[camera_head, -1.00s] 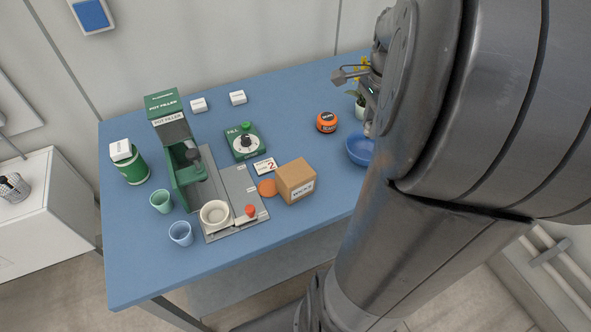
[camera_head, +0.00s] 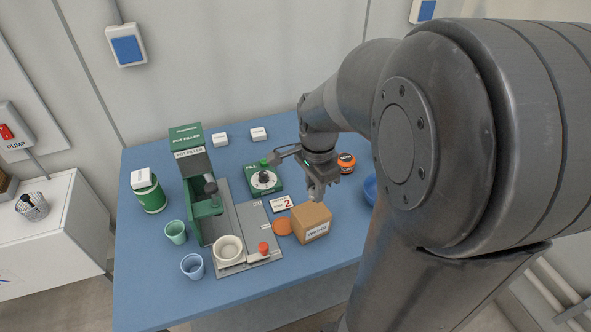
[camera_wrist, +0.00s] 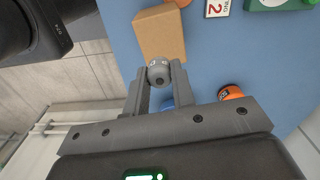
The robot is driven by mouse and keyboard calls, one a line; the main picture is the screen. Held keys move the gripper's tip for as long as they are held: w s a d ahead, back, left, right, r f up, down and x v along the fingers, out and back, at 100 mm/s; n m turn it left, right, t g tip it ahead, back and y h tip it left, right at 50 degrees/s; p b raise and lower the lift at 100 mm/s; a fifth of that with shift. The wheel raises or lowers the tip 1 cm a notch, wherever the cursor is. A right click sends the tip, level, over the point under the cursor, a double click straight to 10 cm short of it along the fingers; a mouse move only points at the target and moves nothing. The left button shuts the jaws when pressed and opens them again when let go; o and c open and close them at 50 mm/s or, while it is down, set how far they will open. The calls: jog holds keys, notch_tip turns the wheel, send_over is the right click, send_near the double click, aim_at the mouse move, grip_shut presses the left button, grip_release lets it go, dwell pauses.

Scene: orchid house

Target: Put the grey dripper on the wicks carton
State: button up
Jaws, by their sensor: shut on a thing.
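The wicks carton (camera_head: 311,222) is a brown box with a white label, standing on the blue table near its front edge. My gripper (camera_head: 317,190) is just above and behind the carton in the head view, pointing down. In the wrist view it is shut on the small grey dripper (camera_wrist: 159,72), a round piece gripped between the fingertips. The carton (camera_wrist: 160,32) shows just beyond the dripper there. Whether the dripper touches the carton, I cannot tell. In the head view the dripper is hard to make out from the fingers.
An orange disc (camera_head: 282,227) lies left of the carton, near a card marked 2 (camera_head: 281,203). The pot filler (camera_head: 197,180) with a cream bowl (camera_head: 228,248) stands further left. An orange tin (camera_head: 346,163) and blue bowl (camera_head: 370,189) are to the right.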

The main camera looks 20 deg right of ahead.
aim_at(312, 200)
jog(key=shift+w+a+f, duration=0.15)
jog(key=shift+a+f, duration=0.05)
jog(key=shift+a, duration=0.05)
jog(key=shift+f, duration=1.95)
jog(key=shift+f, duration=0.1)
jog(key=o, duration=1)
jog(key=shift+c, duration=0.2)
